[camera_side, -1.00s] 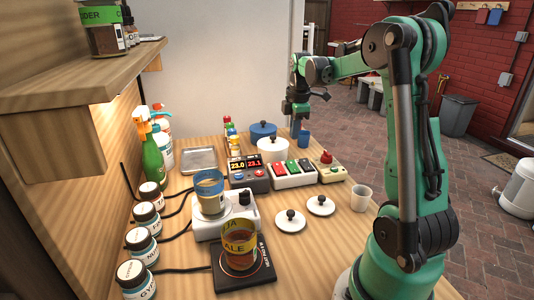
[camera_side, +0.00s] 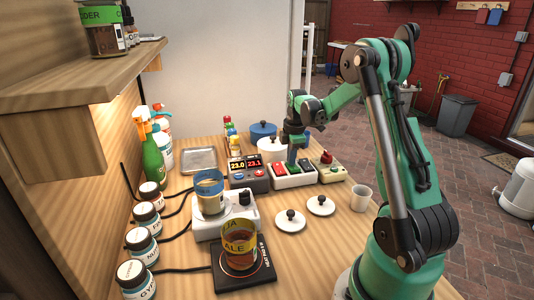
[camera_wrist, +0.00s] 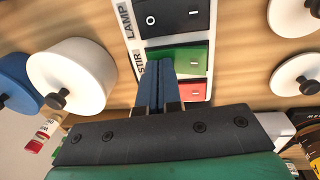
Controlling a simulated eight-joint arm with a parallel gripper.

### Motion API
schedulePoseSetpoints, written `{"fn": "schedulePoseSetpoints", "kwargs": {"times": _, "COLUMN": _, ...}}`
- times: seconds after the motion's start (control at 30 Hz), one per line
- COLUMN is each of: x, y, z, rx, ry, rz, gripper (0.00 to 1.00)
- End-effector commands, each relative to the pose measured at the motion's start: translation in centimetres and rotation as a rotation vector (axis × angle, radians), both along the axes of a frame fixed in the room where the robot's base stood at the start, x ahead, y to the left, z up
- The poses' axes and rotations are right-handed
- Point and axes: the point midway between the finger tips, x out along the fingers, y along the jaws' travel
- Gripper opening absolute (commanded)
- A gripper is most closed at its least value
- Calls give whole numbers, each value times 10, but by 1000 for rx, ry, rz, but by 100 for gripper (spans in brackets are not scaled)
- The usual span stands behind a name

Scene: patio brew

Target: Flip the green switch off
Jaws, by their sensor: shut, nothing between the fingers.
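The green switch (camera_wrist: 192,56) is a rocker marked STIR on a white switch box, between a black rocker (camera_wrist: 180,16) marked LAMP and a red rocker (camera_wrist: 192,90). Its end marked with a line shows in the wrist view; its other end is hidden by my fingers. I cannot tell which way it is tilted. My gripper (camera_wrist: 160,66) is shut and empty, its blue fingertips over the hidden end of the green switch. In the side view my gripper (camera_side: 292,164) points down at the switch box (camera_side: 296,180); contact cannot be told.
A display box (camera_side: 248,174) stands left of the switch box, and a box with a red button (camera_side: 327,160) stands right. A white pot (camera_side: 268,146) and a blue pot (camera_side: 263,130) are behind.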

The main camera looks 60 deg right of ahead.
Motion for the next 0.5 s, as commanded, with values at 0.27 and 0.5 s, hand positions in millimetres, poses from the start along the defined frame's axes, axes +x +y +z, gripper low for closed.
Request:
{"fn": "schedulePoseSetpoints", "kwargs": {"times": 0.27, "x": -1, "y": 1, "z": 1, "rx": 0, "ry": 0, "rz": 0, "gripper": 0}}
{"fn": "schedulePoseSetpoints", "kwargs": {"times": 0.5, "x": -8, "y": 8, "z": 4, "rx": 0, "ry": 0, "rz": 0, "gripper": 0}}
